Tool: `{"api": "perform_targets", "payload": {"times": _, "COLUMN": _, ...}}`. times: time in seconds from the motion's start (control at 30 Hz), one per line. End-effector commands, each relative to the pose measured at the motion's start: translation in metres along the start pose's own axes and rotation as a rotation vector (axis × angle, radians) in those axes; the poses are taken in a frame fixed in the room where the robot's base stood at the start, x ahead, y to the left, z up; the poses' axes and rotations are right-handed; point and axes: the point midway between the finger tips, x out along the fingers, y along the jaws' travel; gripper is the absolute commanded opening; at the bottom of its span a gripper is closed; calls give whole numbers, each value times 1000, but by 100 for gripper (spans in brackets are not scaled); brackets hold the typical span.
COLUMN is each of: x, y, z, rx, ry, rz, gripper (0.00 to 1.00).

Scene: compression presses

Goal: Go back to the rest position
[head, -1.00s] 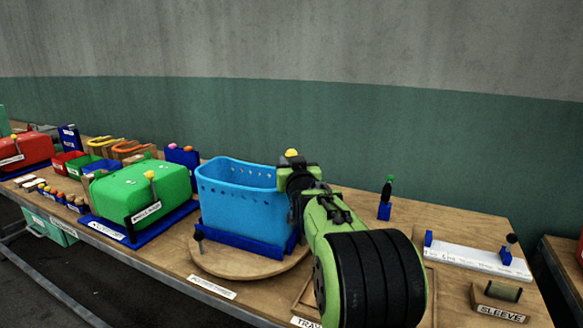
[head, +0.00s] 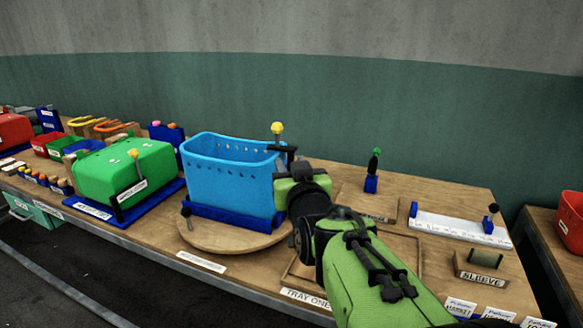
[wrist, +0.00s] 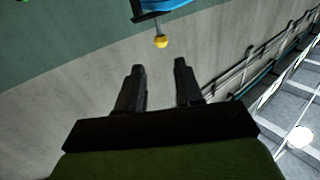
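My gripper (wrist: 159,72) shows in the wrist view with its two black fingers apart and nothing between them. In the head view my gripper (head: 285,152) is beside the right end of the blue perforated basket (head: 228,180), partly hidden by my own wrist. A yellow ball on a thin stem (head: 277,128) stands just above the fingers in that view. The ball (wrist: 160,41) also shows beyond the fingertips in the wrist view, apart from them. The rest position itself is not marked in view.
The basket stands on a round wooden turntable (head: 240,239). A green press (head: 122,170) is left of it. A green-tipped post (head: 373,165), a white rail (head: 455,229) and a sleeve block (head: 484,263) are right. The wall is behind; open floor lies at front left.

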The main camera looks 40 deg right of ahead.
Motion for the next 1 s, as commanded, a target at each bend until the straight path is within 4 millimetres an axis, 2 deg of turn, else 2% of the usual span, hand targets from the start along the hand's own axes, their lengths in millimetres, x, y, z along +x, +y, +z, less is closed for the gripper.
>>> {"api": "perform_targets", "payload": {"times": 0.43, "x": 0, "y": 0, "z": 0, "rx": 0, "ry": -2, "rz": -1, "gripper": 36}}
{"api": "perform_targets", "payload": {"times": 0.57, "x": -15, "y": -23, "z": 12, "rx": -2, "ry": -93, "rz": -54, "gripper": 36}}
{"api": "perform_targets", "payload": {"times": 0.67, "x": -53, "y": -59, "z": 40, "rx": -19, "ry": -280, "rz": -149, "gripper": 36}}
{"api": "perform_targets", "payload": {"times": 0.7, "x": -74, "y": -72, "z": 54, "rx": -32, "ry": -368, "rz": -188, "gripper": 36}}
{"api": "perform_targets", "payload": {"times": 0.77, "x": -107, "y": -86, "z": 75, "rx": -56, "ry": -495, "rz": -239, "gripper": 36}}
{"api": "perform_targets", "payload": {"times": 0.8, "x": -129, "y": -92, "z": 88, "rx": -75, "ry": -578, "rz": -270, "gripper": 36}}
{"api": "perform_targets", "payload": {"times": 0.9, "x": -186, "y": -100, "z": 117, "rx": -127, "ry": -767, "rz": -333, "gripper": 36}}
{"api": "perform_targets", "payload": {"times": 1.0, "x": -240, "y": -96, "z": 143, "rx": -189, "ry": -940, "rz": -381, "gripper": 36}}
